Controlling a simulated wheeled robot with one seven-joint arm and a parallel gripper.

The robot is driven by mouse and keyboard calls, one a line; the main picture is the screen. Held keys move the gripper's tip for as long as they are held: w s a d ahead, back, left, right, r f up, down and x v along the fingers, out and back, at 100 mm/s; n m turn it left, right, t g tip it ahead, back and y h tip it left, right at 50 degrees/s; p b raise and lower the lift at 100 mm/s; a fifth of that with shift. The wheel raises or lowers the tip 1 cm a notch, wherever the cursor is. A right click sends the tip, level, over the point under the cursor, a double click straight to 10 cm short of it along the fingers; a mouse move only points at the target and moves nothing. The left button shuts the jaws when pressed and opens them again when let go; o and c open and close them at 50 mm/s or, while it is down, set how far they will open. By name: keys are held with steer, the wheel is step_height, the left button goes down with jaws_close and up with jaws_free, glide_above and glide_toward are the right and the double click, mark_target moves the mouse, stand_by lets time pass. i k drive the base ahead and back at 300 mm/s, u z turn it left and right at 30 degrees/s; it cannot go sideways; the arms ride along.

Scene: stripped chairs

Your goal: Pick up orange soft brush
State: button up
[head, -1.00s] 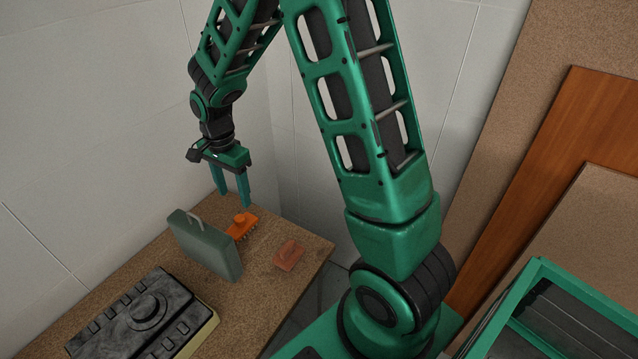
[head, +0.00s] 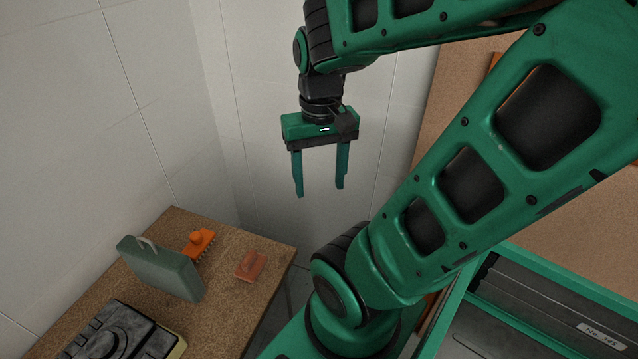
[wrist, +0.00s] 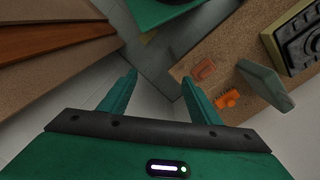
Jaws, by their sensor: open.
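The orange soft brush (head: 198,243) lies on the brown speckled table (head: 225,300), close behind a grey-green case and partly hidden by it. It also shows in the wrist view (wrist: 227,100), bristles to one side, just right of the right finger. My gripper (head: 320,190) is open and empty, held in the air to the right of the table and above its level. In the wrist view my gripper (wrist: 160,85) has its two teal fingers wide apart with nothing between them.
The grey-green case (head: 162,267) stands upright beside the brush. A reddish-brown block-like item (head: 250,265) lies to the brush's right. A dark, knobbed device (head: 115,335) sits at the front left. White walls close in the table's back. A green-rimmed bin (head: 480,260) stands at right.

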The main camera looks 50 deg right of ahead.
mark_target(201, 241)
steer(key=u, duration=0.95)
steer(key=k, duration=0.85)
steer(key=z, duration=0.75)
steer(key=i, duration=1)
steer(key=u, duration=0.05)
